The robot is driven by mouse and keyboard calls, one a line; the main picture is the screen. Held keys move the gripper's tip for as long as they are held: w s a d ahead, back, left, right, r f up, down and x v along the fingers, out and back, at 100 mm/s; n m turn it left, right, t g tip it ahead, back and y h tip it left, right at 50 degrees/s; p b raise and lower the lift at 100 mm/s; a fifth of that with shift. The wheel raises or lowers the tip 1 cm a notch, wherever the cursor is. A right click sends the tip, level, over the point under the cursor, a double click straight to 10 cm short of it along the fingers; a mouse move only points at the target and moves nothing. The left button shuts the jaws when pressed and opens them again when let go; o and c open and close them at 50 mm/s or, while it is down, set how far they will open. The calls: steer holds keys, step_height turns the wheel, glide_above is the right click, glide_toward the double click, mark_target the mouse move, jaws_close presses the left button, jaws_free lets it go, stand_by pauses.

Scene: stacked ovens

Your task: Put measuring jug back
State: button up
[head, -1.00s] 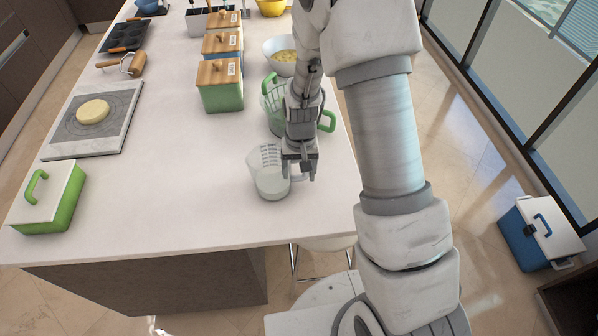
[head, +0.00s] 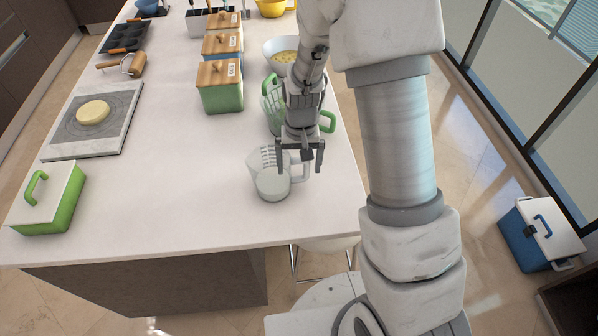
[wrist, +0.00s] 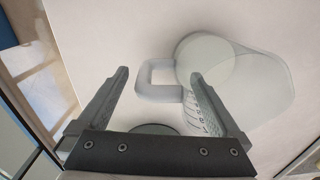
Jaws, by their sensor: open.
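The clear measuring jug (head: 268,186) stands upright on the white counter near its front right corner. It holds something pale, and its handle points right. In the wrist view the jug (wrist: 262,88) is at the right, with its squared handle (wrist: 144,92) towards the middle. My gripper (head: 300,172) is open, pointing down at the handle side of the jug. In the wrist view its fingers (wrist: 160,75) lie on either side of the handle, the right one overlapping the jug. I cannot tell whether they touch it. Nothing is held.
A green-handled jug (head: 269,92) stands close behind, partly hidden by my gripper. Further back are a bowl (head: 274,50) and wooden-lidded canisters (head: 222,98). A green box (head: 47,205) and a board with dough (head: 72,146) are left. The counter's middle is clear.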

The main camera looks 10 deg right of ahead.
step_height(320, 180, up, 8)
steer(key=shift+d, duration=0.1)
steer(key=s+d+r+t, duration=0.2)
steer(key=s+r, duration=0.4)
steer(key=r, duration=0.6)
steer(key=s+d+r+t, duration=0.1)
steer(key=s+r, duration=0.3)
steer(key=s, duration=0.2)
steer(key=s+d+r+n+t, duration=0.1)
steer(key=s+d+r+t, duration=0.1)
steer(key=s, duration=0.4)
steer(key=shift+s+d+r+t, duration=0.2)
steer(key=shift+s+r+t, duration=0.15)
steer(key=shift+r, duration=0.5)
